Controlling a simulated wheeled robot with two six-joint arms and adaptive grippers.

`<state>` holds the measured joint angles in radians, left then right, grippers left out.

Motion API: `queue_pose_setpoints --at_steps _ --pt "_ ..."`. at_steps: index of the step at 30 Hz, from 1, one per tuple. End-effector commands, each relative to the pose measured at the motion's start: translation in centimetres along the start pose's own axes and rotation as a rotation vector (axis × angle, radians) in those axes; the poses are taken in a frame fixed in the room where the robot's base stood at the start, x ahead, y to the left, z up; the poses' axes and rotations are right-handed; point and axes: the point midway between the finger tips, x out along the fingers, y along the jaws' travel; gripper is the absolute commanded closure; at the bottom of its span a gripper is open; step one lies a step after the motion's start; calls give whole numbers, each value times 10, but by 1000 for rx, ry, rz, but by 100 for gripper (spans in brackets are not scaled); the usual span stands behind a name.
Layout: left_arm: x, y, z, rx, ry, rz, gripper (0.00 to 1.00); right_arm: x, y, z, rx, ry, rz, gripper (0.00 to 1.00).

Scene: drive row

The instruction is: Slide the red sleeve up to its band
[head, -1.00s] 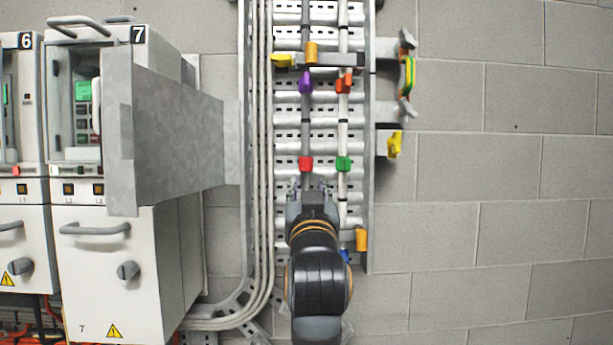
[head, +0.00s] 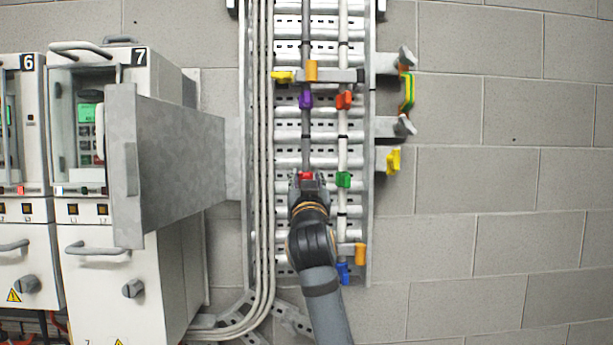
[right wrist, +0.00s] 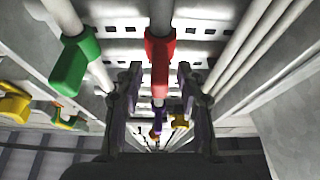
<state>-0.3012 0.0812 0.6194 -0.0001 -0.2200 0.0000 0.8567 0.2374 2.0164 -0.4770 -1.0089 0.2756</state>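The red sleeve (head: 306,175) sits on a grey vertical conduit in the cable tray, below a purple sleeve (head: 305,100). My right gripper (head: 307,183) is at the red sleeve from below and hides its lower part. In the right wrist view the red sleeve (right wrist: 160,60) lies in the space between the two spread fingers of my right gripper (right wrist: 158,85). A gap shows on each side, so the fingers are apart from it. I cannot make out for sure which mark is the red sleeve's band. My left gripper is not in view.
A green sleeve (head: 343,179) is close to the right on a white conduit, with an orange-red sleeve (head: 344,99) above it. A yellow tag (head: 393,160) is on the tray's right side. A grey metal plate (head: 180,158) and cabinet 7 (head: 125,230) stand at left.

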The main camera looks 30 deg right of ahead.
Motion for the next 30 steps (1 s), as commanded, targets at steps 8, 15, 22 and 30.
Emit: queue_pose_setpoints --at_steps 8,15,22,30 --pt "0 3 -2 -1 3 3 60 0 0 0 0 0 0 87" --pt "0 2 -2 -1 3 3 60 -1 0 0 0 0 0 100" --pt "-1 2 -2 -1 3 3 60 0 0 -1 0 1 0 100" --pt "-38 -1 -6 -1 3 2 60 22 0 -56 2 3 0 100"
